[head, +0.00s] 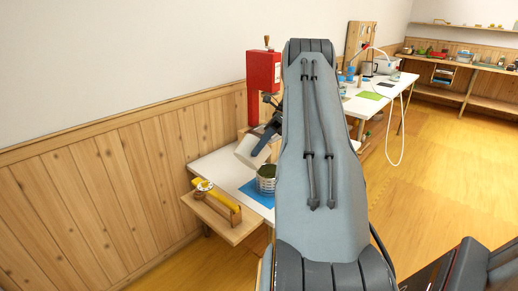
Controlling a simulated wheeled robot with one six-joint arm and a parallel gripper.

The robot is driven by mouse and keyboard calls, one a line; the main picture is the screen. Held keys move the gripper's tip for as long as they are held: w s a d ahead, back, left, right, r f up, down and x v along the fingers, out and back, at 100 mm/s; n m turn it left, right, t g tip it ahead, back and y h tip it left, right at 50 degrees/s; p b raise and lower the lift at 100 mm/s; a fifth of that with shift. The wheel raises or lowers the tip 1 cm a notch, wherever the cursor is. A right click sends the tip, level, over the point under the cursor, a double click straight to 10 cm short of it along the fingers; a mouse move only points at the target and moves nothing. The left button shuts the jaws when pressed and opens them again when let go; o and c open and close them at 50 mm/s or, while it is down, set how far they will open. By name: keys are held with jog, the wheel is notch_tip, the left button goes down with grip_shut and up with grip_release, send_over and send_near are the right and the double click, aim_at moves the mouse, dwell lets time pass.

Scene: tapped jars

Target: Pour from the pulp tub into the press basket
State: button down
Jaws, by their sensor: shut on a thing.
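The white pulp tub (250,153) is held tilted above the white table at the left of my arm. My dark gripper (262,140) is shut on it. The tub lies above and slightly left of the press basket (265,186), a round, ribbed, grey container with a dark, greenish inside. The basket stands upright on a blue mat (250,189). The tub is apart from the basket. The tub's contents cannot be made out, and no stream shows. My arm hides the right side of the basket's surroundings.
A red press (263,73) with a wooden-knobbed lever stands behind the tub. A wooden shelf (217,218) with a yellow item (210,192) juts out at the table's front left. A second table (388,93) with a green mat and a white hose is further back.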

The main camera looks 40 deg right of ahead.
jog(key=shift+s+d+r, duration=0.1)
jog(key=shift+s+d, duration=0.15)
jog(key=shift+d, duration=0.05)
jog(key=shift+a+r+h+p, duration=0.25)
jog(key=shift+a+h+p, duration=0.2)
jog(key=shift+h+p, duration=0.55)
jog(key=a+h+p, duration=0.2)
jog(key=h, duration=0.1)
jog(key=shift+s+r, duration=0.1)
jog(key=shift+r, duration=0.05)
jog(key=a+h+b, duration=0.1)
jog(key=h, duration=0.2)
jog(key=a+h+b, duration=0.2)
jog(key=h, duration=0.1)
jog(key=shift+a+t, duration=0.1)
jog(key=shift+t, duration=0.3)
jog(key=shift+s+r, duration=0.1)
jog(key=shift+r, duration=0.05)
